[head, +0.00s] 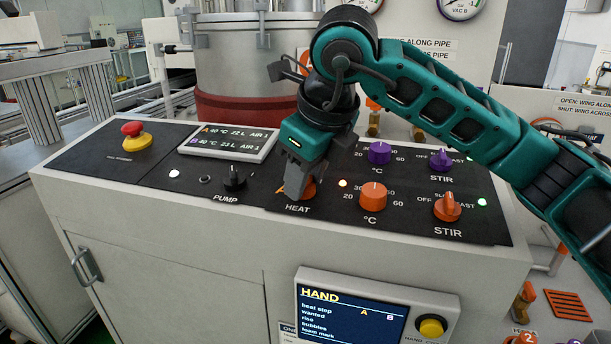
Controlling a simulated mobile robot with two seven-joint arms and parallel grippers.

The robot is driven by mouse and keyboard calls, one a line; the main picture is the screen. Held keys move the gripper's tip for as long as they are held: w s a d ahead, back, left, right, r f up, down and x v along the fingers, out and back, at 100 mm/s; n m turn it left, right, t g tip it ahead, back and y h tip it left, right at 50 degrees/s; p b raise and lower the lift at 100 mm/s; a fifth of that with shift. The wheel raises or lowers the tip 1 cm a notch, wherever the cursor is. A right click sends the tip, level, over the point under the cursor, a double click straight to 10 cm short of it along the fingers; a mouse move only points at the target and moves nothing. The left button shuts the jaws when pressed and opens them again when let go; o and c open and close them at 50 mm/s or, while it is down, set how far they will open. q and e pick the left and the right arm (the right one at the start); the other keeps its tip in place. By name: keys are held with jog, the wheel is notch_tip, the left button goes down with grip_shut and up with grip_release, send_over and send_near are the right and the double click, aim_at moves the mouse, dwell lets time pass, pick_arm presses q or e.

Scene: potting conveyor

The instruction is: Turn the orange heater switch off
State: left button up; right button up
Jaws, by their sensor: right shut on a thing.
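The orange heater switch (309,187) sits on the black control panel just above the HEAT label. My right gripper (298,187) comes down on it from above and is shut on it. The fingers hide most of the switch, so its exact setting cannot be told. A small light (343,183) to the right of the switch glows. My left gripper is not in view.
Close by are the orange °C knob (373,196), purple °C knob (379,153), orange STIR knob (447,207), purple STIR knob (441,159) and black PUMP knob (235,178). A display (228,140) and a red emergency button (132,129) stand left. A steel vessel (235,60) rises behind.

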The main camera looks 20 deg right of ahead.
jog(key=shift+n, duration=0.8)
jog(key=n, duration=0.2)
jog(key=shift+w+d+r+n+g+y+b, duration=0.1)
jog(key=shift+n+g+y+b, duration=0.2)
jog(key=shift+n+g+y, duration=0.1)
jog(key=n+g, duration=0.1)
jog(key=n, duration=0.3)
jog(key=shift+y+p, duration=0.3)
jog(key=shift+p, duration=0.05)
jog(key=shift+w+n+g, duration=0.1)
jog(key=shift+n+g, duration=0.2)
jog(key=shift+n, duration=0.5)
jog(key=o, duration=1)
jog(key=shift+o, duration=0.2)
jog(key=p+v, duration=0.1)
jog(key=v, duration=1.2)
